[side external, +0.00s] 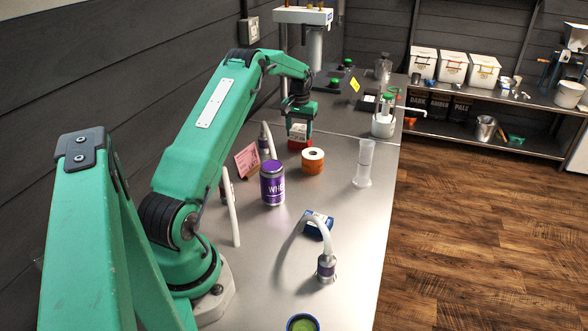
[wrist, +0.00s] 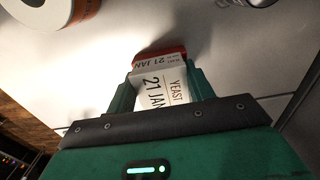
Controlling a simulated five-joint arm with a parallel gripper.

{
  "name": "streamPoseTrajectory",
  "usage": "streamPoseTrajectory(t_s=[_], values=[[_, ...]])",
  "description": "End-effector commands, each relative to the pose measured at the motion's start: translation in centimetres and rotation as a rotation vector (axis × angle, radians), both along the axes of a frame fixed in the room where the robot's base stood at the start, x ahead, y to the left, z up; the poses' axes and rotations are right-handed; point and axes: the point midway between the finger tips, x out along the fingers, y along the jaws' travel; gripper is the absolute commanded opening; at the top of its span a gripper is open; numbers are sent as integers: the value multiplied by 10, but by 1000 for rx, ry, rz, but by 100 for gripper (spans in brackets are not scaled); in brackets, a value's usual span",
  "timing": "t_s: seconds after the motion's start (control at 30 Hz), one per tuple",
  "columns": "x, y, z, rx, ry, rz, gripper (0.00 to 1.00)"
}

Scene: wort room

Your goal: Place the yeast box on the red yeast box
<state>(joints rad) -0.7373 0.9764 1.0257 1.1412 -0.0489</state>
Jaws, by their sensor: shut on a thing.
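The yeast box (wrist: 162,86) is white with "YEAST 21 JAN" printed on it. My gripper (side external: 299,131) is shut on it, with a green finger on each side in the wrist view. In the side external view the red box (side external: 299,145) is on the steel bench directly below the white box (side external: 298,129). I cannot tell whether the two boxes touch. The lower part of the red box is partly hidden in the wrist view.
An orange-sided roll (side external: 313,167) stands close in front of the red box. A purple can (side external: 272,185), a pink card (side external: 247,161) and a clear cylinder (side external: 363,165) stand nearby. A curved white pipe (side external: 322,228) and a blue box (side external: 317,231) are nearer the camera.

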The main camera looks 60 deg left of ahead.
Motion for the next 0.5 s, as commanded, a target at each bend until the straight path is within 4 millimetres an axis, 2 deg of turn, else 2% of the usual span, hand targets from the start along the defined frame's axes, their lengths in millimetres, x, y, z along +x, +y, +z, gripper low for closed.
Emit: streamPoseTrajectory(t_s=[0.47,0.5], values=[[0,0,-5,1,-1,0,29],[0,0,-5,1,-1,0,58]])
